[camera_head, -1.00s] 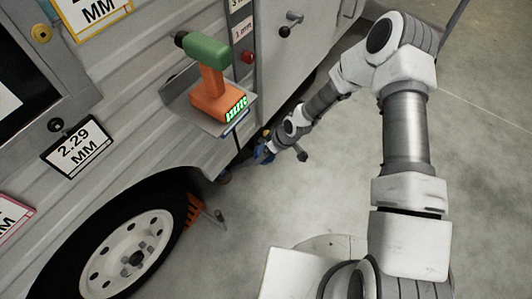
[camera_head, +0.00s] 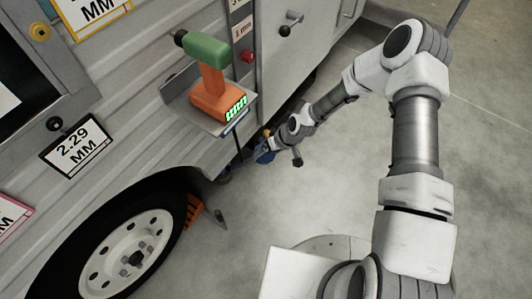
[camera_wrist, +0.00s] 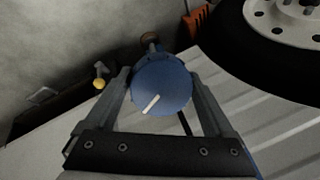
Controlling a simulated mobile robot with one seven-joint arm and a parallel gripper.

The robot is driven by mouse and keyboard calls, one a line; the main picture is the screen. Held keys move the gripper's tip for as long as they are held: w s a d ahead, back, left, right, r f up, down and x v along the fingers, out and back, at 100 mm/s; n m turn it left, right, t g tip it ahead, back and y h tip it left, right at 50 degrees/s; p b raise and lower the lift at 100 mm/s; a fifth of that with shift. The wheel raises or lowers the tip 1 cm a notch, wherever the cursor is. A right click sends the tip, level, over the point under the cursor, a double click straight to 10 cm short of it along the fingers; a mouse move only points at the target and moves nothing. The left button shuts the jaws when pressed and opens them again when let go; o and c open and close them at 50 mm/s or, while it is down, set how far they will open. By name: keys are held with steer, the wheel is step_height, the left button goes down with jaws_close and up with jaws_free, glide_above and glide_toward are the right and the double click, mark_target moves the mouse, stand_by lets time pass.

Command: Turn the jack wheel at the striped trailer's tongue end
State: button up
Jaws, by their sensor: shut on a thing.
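A blue round wheel with a white pointer mark (camera_wrist: 163,88) sits between the two fingers of my gripper (camera_wrist: 160,78) in the wrist view. The fingers are shut on its sides, and the white mark points to the lower left. In the head view, the blue wheel (camera_head: 265,156) is small and low beside the camper's ribbed side, partly hidden by my gripper (camera_head: 267,145). My arm reaches down to it from the right. The fingertips are too small to make out clearly in the head view.
An orange and green drill (camera_head: 212,85) stands on a small shelf (camera_head: 190,112) above the wheel. The camper's tire (camera_head: 165,215) and an orange chock (camera_head: 193,210) are at the lower left. A yellow knob (camera_wrist: 99,83) is left of my gripper. Concrete floor (camera_head: 320,195) is open at right.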

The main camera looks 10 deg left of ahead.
steer(key=shift+m, duration=1.6)
steer(key=shift+y, duration=0.3)
steer(key=o, duration=1.1)
steer(key=p+v, duration=0.5)
steer(key=v, duration=1.2)
steer(key=shift+r, duration=0.25)
